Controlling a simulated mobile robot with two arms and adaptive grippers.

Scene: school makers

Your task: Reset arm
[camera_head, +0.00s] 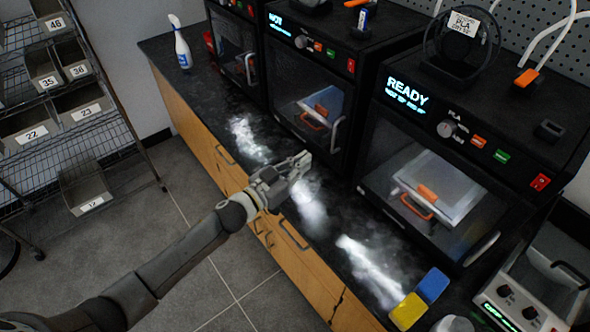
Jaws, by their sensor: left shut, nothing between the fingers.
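My left arm comes in from the lower left. Its gripper (299,163) is shut and empty, in front of the middle 3D printer and over the front part of the black countertop (272,147). I cannot tell whether it touches the counter. My right gripper does not show.
Three black printers stand along the wall; the nearest (462,120) reads READY. A spray bottle (182,48) stands at the far counter end. A blue and yellow sponge pair (421,296) lies near a control box (530,290). A numbered-bin rack (62,110) stands left; grey floor is open between.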

